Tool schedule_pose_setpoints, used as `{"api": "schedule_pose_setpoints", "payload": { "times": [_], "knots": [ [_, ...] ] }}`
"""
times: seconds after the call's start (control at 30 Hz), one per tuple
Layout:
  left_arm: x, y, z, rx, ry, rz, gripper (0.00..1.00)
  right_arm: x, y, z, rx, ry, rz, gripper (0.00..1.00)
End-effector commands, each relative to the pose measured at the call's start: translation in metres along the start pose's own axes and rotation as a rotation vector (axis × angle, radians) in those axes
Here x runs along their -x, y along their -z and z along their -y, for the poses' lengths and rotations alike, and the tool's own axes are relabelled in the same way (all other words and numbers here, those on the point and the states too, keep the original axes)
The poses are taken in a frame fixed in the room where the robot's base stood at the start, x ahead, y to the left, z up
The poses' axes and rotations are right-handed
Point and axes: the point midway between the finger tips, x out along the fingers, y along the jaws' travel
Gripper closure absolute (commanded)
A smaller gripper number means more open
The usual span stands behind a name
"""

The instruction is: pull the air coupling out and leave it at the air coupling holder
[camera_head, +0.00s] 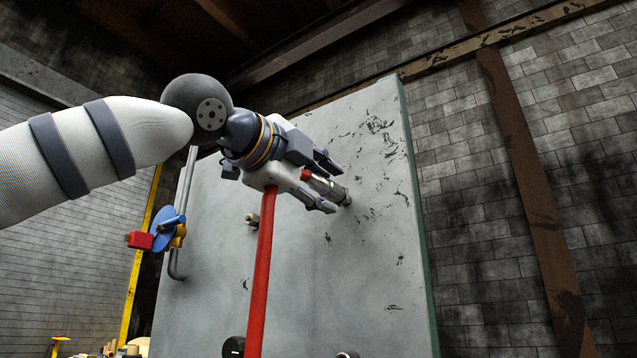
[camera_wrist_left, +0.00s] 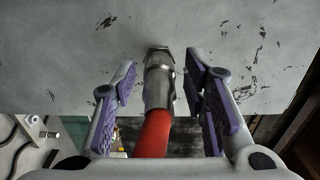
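The air coupling (camera_head: 328,187) is a grey metal cylinder on a red hose (camera_head: 262,270). Its far end meets the face of a large grey panel in the head view. In the left wrist view the coupling (camera_wrist_left: 159,82) points at the panel, with the red hose (camera_wrist_left: 152,135) behind it. My left gripper (camera_head: 331,185) has a finger on each side of the coupling. In the wrist view gaps show between the coupling and both finger pads, so the gripper (camera_wrist_left: 160,75) is open around it. I cannot tell which fitting is the coupling holder. My right gripper is not in view.
The grey panel (camera_head: 370,260) fills the middle. A small peg (camera_head: 252,219) sticks out of it left of the hose. A blue valve handle (camera_head: 165,228) and a pipe (camera_head: 178,262) stand at its left edge. A bracket (camera_wrist_left: 32,122) shows at the wrist view's left.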

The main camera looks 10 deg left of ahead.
Motion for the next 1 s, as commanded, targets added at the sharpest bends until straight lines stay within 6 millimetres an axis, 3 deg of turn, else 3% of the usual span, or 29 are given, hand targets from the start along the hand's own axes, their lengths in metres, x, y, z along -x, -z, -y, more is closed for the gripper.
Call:
{"api": "schedule_pose_setpoints", "payload": {
  "times": [0.07,0.1,0.27,1.0],
  "knots": [
    [-0.0003,-0.0001,-0.0004,0.0,-0.001,0.0,0.6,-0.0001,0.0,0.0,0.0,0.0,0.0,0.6],
    [-0.0002,0.0,-0.0005,0.0,-0.001,0.0,0.65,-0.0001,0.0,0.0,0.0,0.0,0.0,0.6],
    [-0.0001,0.0,-0.0004,-0.001,-0.001,0.0,1.0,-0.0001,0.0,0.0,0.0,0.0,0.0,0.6],
    [0.009,0.0002,0.0014,-0.002,0.002,0.0,1.0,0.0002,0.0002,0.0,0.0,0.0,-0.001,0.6]
  ]
}}
